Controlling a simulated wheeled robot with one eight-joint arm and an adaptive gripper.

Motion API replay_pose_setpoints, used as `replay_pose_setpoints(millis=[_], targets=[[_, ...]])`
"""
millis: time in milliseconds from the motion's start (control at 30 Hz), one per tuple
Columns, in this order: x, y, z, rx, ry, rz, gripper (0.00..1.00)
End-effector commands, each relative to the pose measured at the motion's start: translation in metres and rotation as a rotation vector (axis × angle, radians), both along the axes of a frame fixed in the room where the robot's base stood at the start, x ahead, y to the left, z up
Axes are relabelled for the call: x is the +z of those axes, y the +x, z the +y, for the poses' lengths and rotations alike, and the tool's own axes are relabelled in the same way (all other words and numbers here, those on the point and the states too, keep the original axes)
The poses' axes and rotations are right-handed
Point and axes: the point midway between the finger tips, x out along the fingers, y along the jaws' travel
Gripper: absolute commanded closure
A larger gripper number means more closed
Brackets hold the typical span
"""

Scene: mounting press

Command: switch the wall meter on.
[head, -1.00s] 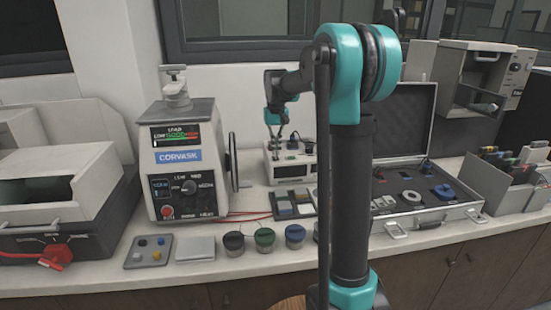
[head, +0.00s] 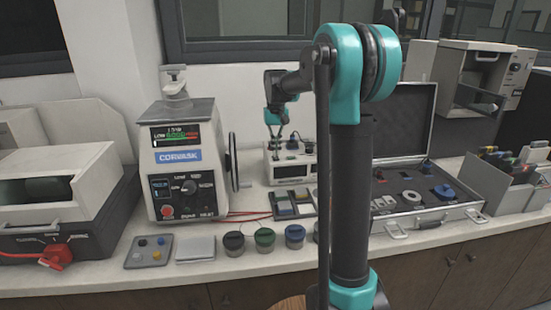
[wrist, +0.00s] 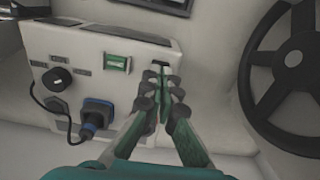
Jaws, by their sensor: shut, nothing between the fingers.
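A white box that looks like the wall meter (head: 284,172) stands at the back of the counter, right of the press. In the wrist view its face (wrist: 75,45) carries a black knob (wrist: 57,79), a blue plug (wrist: 98,112) with a dark cable, and a small green panel in a pale frame (wrist: 117,62). My gripper (head: 276,140) is shut and empty, reaching down at the box. In the wrist view its fingertips (wrist: 160,72) are at the right part of the face, over a dark slot-like part they partly hide. I cannot tell whether they touch it.
The mounting press (head: 183,150) stands left with a handwheel (head: 234,162), which looms right of my gripper in the wrist view (wrist: 285,75). An open metal case (head: 430,215) is at right. Several lidded jars (head: 264,240) and a small button pad (head: 149,251) line the front.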

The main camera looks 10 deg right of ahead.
Motion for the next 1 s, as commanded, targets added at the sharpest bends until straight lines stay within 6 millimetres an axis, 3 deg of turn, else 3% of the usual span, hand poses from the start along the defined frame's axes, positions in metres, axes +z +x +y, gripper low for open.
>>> replay_pose_setpoints(millis=[1000], targets=[[-0.014,0.000,0.000,0.000,0.000,0.000,1.00]])
